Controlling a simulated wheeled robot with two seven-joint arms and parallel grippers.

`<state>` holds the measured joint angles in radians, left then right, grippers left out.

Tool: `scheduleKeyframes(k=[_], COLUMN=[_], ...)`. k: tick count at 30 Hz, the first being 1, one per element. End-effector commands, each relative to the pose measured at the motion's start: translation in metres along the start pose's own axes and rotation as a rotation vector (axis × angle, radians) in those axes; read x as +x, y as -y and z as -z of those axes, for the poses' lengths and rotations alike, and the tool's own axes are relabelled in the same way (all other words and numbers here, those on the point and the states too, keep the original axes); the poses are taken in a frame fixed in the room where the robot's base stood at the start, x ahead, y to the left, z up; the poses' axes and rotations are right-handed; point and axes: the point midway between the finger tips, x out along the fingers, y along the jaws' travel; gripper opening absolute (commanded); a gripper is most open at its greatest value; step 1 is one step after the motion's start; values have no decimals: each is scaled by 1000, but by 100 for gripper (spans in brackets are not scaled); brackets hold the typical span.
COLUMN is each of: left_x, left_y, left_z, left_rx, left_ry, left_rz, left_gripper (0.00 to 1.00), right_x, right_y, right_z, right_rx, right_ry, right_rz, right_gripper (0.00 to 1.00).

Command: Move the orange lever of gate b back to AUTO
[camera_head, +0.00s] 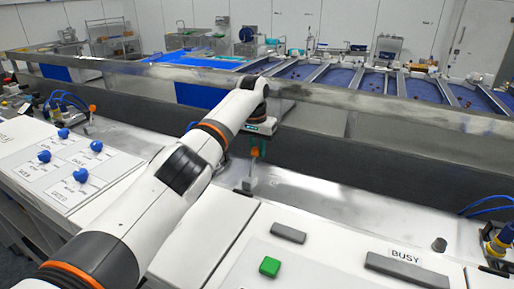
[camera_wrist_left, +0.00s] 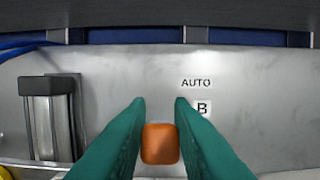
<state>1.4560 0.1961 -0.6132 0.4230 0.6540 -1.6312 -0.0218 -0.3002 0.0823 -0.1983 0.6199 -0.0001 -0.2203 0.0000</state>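The orange lever (camera_wrist_left: 160,143) of gate b stands on the metal ledge; its orange knob fills the space between my left gripper's green fingers. My left gripper (camera_wrist_left: 160,103) appears shut on the knob, with a finger along each side. In the head view, my left gripper (camera_head: 257,143) reaches down to the orange lever (camera_head: 255,153), partly covering it. The AUTO label (camera_wrist_left: 196,83) and the letter B (camera_wrist_left: 202,108) lie on the ledge beyond the knob, a little to the right. My right gripper is not in view.
A grey metal block (camera_wrist_left: 52,118) stands left of the fingers in the wrist view. A long metal rail (camera_head: 340,97) runs behind the ledge. A panel with blue knobs (camera_head: 80,174) is at left; a green button (camera_head: 270,266) and BUSY label (camera_head: 405,254) are in front.

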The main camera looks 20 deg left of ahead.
Motion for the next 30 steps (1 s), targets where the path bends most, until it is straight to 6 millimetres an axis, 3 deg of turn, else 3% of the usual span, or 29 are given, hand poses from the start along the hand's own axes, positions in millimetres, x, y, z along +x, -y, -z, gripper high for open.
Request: scheduleKeyframes(k=[1, 4, 16, 24, 30], left_x=[-1, -1, -9, -63, -103], left_y=[0, 0, 0, 0, 0], left_z=[0, 0, -1, 0, -1], left_rx=[0, 0, 1, 0, -1], left_ry=[1, 1, 4, 6, 2], left_rz=[-1, -1, 1, 1, 0], left_gripper=[28, 42, 42, 42, 42], right_x=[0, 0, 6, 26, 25], right_y=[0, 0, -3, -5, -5], right_z=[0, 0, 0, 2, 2], right_rx=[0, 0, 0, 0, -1], right_ry=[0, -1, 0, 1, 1], right_rz=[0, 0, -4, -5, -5], right_gripper=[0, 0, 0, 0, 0])
